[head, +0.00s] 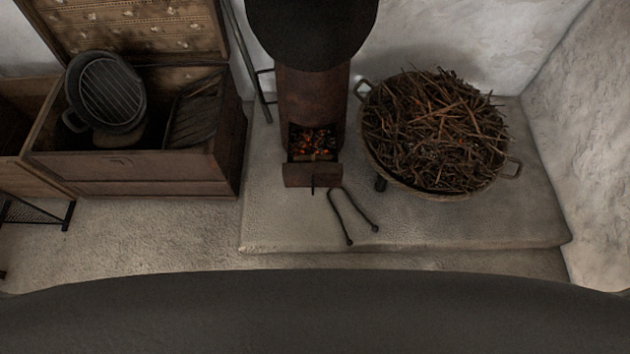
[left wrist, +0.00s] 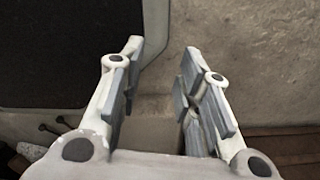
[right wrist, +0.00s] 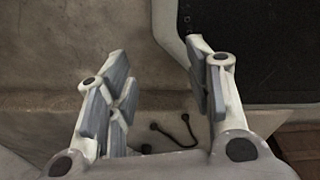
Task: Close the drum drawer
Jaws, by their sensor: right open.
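The rusty brown drum (head: 312,95) stands on the stone hearth slab. Its drawer (head: 312,175), low on the front, is pulled out toward me. Glowing orange embers show inside and above the drawer front, and a small dark handle (head: 313,186) sticks out of that front. My left gripper (left wrist: 162,52) is open and empty in the left wrist view. My right gripper (right wrist: 157,52) is open and empty in the right wrist view. Neither gripper shows in the head view, and the drawer does not show in either wrist view, so both appear apart from it.
Dark tongs (head: 352,215) lie on the slab (head: 440,228) just in front of the drawer, to its right. A basket (head: 376,165) of twigs stands right of the drum. An open wooden chest (head: 120,170) holding a grill pan (head: 108,92) stands left. The slab's front is otherwise clear.

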